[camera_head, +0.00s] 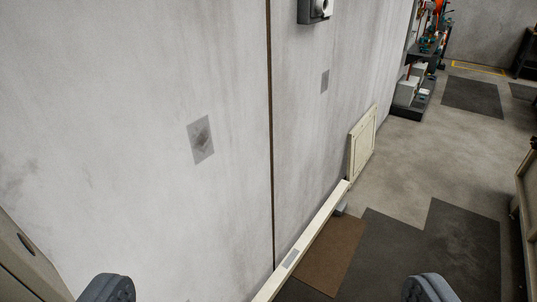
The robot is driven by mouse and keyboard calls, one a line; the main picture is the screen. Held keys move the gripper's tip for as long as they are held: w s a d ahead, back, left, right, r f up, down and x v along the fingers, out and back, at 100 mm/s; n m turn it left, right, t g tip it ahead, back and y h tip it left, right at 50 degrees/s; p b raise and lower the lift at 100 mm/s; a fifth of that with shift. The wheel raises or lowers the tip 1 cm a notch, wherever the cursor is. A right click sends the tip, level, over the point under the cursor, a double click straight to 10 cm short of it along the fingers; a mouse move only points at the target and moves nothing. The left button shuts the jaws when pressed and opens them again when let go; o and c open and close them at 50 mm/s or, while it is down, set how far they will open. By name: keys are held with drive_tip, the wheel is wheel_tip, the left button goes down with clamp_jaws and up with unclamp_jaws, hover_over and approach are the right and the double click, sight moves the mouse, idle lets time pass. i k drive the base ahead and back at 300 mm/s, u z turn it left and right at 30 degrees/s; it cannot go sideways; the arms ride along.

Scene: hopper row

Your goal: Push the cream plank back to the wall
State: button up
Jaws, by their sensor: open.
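The cream plank (316,228) is a long, narrow bar with a grey patch on it. It runs along the wall (200,60) from the bottom edge of the view up to the right. Its near end is cut off by the frame. I cannot tell whether it touches the wall or stands a little off it. My gripper (268,288) is open, with one dark rounded fingertip at the bottom left and the other at the bottom right. The near part of the plank shows between the fingertips, farther off. Nothing is seen held.
A cream square panel (362,143) stands against the wall beyond the plank's far end. A small grey block (341,208) is beside the plank. Brown and dark mats (440,250) lie on the floor. A loaded shelf (412,95) stands farther back; open floor (400,185) is at right.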

sight(271, 288)
drive_tip(key=z, duration=1.35)
drive_tip(key=i, duration=2)
drive_tip(key=u, duration=1.95)
